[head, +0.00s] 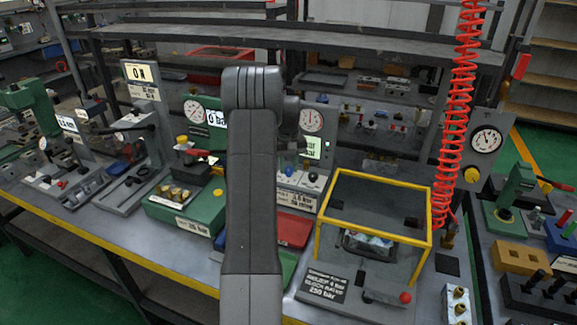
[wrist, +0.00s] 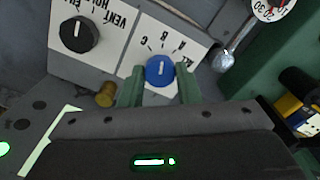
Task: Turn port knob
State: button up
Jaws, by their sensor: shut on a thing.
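The port knob is a blue round knob (wrist: 159,71) with a white pointer line, on a white label plate with letters around it. In the wrist view its pointer faces roughly up, towards the letters; the exact letter is hard to tell. My gripper (wrist: 160,90) has its two green fingers on either side of the knob, shut on it. In the head view the blue knob (head: 290,172) shows small on the panel beyond my arm, which hides much of the gripper.
A black knob (wrist: 79,34) on its own plate sits left of the blue one. A brass fitting (wrist: 106,94) and a silver ball-ended part (wrist: 222,62) are close by. A yellow frame (head: 375,180) stands right of my arm; a red coiled hose (head: 460,100) hangs beyond.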

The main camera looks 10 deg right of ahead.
aim_at(289, 168)
jog(key=o, duration=1)
jog(key=shift+r, duration=0.1)
notch_tip(289, 168, up, 14)
jog(key=shift+f+b, duration=0.15)
jog(key=shift+b, duration=0.35)
jog(key=shift+f, duration=0.1)
notch_tip(289, 168, down, 14)
jog(key=shift+r+p, duration=0.1)
jog(key=shift+p, duration=0.35)
jog(key=shift+r, duration=0.1)
